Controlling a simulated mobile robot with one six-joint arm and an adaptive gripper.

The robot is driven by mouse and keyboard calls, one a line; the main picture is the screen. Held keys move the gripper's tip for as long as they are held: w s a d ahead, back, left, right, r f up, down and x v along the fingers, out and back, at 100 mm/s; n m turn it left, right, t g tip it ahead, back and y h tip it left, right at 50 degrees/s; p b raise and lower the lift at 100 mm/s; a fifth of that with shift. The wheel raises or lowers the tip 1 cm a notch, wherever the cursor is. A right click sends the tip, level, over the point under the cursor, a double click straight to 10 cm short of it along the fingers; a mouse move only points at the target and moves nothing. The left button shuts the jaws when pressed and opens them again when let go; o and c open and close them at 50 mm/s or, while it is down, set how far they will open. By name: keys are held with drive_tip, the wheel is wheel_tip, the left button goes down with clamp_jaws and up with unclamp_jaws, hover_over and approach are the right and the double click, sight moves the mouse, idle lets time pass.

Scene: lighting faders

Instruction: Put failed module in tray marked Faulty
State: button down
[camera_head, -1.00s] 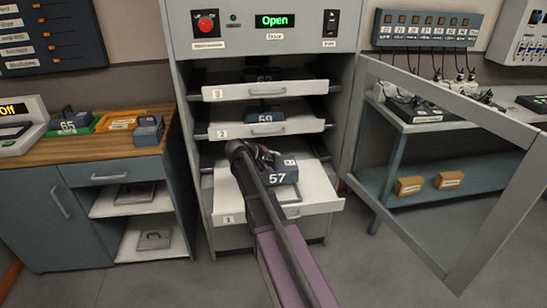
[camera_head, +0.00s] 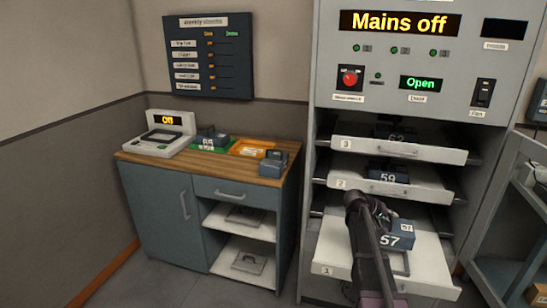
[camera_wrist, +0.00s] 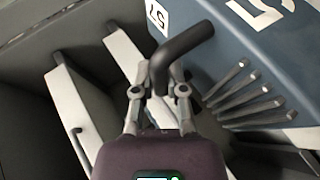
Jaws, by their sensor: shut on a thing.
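A blue-grey module marked 57 (camera_head: 393,238) is at the pulled-out bottom drawer marked 1 (camera_head: 335,255) of the cabinet. My gripper (camera_head: 378,212) is at its left side. In the wrist view my gripper (camera_wrist: 158,98) is shut on the black handle of module 57 (camera_wrist: 225,50). I cannot tell whether the module rests on the drawer or is just above it. An orange tray (camera_head: 248,152) and a green tray (camera_head: 222,149) lie on the wooden counter at left. Their labels are too small to read. The green one has a numbered module (camera_head: 207,138) on it.
Drawers 2 (camera_head: 350,185) and 3 (camera_head: 355,147) hold modules above. A tester reading Off (camera_head: 163,138) is at the counter's left. An open cabinet door (camera_head: 520,220) stands at right. Floor before the counter is clear.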

wheel_tip(320, 180, up, 16)
drive_tip(key=p, duration=1.5)
drive_tip(key=shift+r+p, duration=0.25)
drive_tip(key=shift+p, duration=0.1)
drive_tip(key=shift+s, duration=0.15)
